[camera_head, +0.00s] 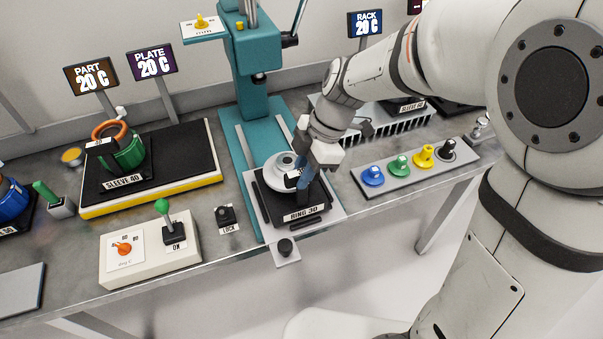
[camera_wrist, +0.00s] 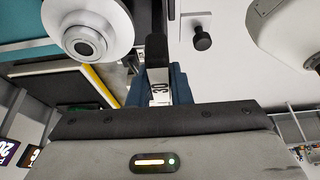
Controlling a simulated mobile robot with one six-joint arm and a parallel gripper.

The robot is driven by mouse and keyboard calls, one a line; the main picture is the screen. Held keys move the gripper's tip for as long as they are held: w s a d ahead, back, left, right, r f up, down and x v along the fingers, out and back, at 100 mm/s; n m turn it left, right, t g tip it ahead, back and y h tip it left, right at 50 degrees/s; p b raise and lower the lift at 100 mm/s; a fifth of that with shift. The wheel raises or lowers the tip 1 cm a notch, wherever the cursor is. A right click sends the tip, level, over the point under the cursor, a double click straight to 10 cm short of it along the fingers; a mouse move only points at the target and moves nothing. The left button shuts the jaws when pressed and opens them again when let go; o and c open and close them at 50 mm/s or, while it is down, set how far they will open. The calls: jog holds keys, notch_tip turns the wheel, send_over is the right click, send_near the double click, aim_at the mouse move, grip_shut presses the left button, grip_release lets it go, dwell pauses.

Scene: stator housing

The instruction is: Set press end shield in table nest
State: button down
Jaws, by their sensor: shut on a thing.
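The end shield, a silver round flanged disc with a raised central hub (camera_head: 281,163), is over the black nest on the press table. It also shows in the wrist view (camera_wrist: 88,36) at the upper left. The nest (camera_head: 268,207) carries the label RING 30 at its front. In the wrist view the fingers (camera_wrist: 158,75) are close together, right of the disc. The contact is partly hidden, and I cannot tell whether the shield touches the nest.
The teal press column (camera_head: 252,80) rises behind the nest. The SLEEVE 40 plate with a green sleeve (camera_head: 125,152) is at left. A control box (camera_head: 150,248) and lock knob (camera_head: 226,215) stand in front. Several coloured knobs (camera_head: 399,166) sit on a plate at right.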

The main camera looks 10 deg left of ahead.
jog(key=shift+f, duration=0.55)
jog(key=shift+f, duration=0.15)
jog(key=c, duration=1.3)
grip_release()
jog(key=b+v, duration=0.1)
jog(key=v, duration=1.1)
jog(key=shift+d, duration=0.1)
